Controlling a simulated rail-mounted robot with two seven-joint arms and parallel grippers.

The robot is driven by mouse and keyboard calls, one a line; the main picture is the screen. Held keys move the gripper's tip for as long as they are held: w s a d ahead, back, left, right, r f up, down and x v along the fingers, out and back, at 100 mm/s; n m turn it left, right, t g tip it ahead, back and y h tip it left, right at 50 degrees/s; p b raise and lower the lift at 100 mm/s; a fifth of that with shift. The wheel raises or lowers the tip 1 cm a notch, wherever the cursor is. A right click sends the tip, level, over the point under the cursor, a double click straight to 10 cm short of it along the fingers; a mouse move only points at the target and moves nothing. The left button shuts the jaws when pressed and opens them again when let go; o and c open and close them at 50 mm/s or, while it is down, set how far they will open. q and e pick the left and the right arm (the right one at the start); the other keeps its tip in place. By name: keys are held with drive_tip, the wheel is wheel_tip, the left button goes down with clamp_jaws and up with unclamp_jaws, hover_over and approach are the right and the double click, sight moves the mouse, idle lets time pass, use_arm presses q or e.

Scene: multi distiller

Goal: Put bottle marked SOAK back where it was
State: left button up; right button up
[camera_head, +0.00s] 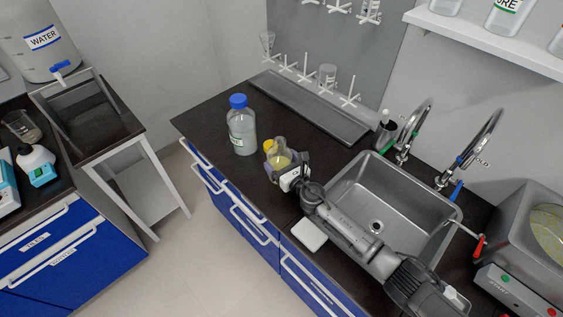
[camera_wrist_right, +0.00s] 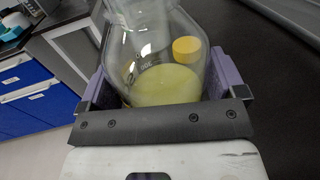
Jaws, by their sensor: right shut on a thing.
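A clear bottle with a blue cap (camera_head: 241,128) stands upright on the dark bench, left of my right gripper. It has a small green and white label that I cannot read, so I cannot tell whether it says SOAK. My right gripper (camera_head: 281,168) is shut on a clear glass flask (camera_head: 279,156) with yellow liquid at the bench's front side. In the right wrist view the flask (camera_wrist_right: 160,80) sits between the two purple-grey fingers. A yellow cap (camera_wrist_right: 187,49) shows just beyond the flask. My left gripper is not in view.
The sink (camera_head: 377,222) with two taps lies right of the flask, under my right arm. A drying rack (camera_head: 310,104) runs along the wall behind. A wall shelf (camera_head: 480,36) holds bottles. A WATER container (camera_head: 41,45) stands far left. A white block (camera_head: 308,235) lies at the bench's front.

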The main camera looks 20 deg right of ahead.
drive_tip(key=o, duration=1.1)
drive_tip(key=shift+c, duration=0.2)
drive_tip(key=shift+o, duration=0.4)
drive_tip(key=shift+r, duration=0.15)
drive_tip(key=shift+s+d+p, duration=0.1)
drive_tip(key=shift+s+p, duration=0.2)
drive_tip(key=shift+p, duration=0.15)
drive_tip(key=p+v, duration=0.2)
drive_tip(key=v, duration=0.7)
drive_tip(key=shift+s+d+p, duration=0.1)
drive_tip(key=shift+s+p, duration=0.25)
drive_tip(key=shift+p, duration=0.05)
drive_tip(key=shift+v, duration=0.85)
drive_tip(key=shift+w, duration=0.1)
